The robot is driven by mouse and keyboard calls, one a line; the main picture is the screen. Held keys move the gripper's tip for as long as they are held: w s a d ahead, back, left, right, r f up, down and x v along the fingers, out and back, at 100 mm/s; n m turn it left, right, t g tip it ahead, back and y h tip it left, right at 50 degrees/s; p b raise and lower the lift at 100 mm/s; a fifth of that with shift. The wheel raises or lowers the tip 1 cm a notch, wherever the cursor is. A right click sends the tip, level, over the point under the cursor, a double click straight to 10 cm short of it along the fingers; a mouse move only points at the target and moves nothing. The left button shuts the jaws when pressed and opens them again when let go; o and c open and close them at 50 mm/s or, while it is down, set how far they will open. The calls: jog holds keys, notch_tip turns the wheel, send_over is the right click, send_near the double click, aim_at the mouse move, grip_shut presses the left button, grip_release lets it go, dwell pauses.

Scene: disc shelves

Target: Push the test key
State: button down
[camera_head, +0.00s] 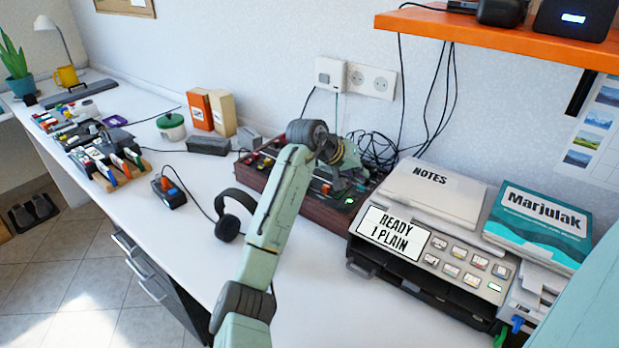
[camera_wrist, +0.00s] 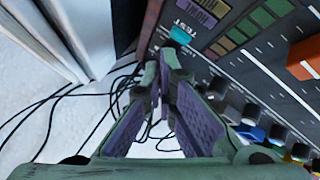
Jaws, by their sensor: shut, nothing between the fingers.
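The test key is a small teal key (camera_wrist: 180,36) beside a label reading TEST on a dark mixer panel (camera_wrist: 240,60), near its wood-coloured edge. My gripper (camera_wrist: 174,70) is shut with nothing in it. Its fingertips appear just below the test key in the wrist view; whether they touch it I cannot tell. In the head view the mixer (camera_head: 310,207) has wooden sides and stands against the wall. My gripper (camera_head: 345,185) is over its right end there, and my arm hides part of the panel and the test key.
A printer (camera_head: 410,262) with a display reading READY 1 PLAIN stands right of the mixer, close to my gripper. Black cables (camera_head: 375,150) lie behind the mixer. Headphones (camera_head: 232,215) lie in front. An orange shelf (camera_head: 500,36) hangs at upper right.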

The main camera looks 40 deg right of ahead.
aim_at(359, 186)
jog(key=shift+r+p, duration=1.75)
jog(key=shift+r, duration=1.25)
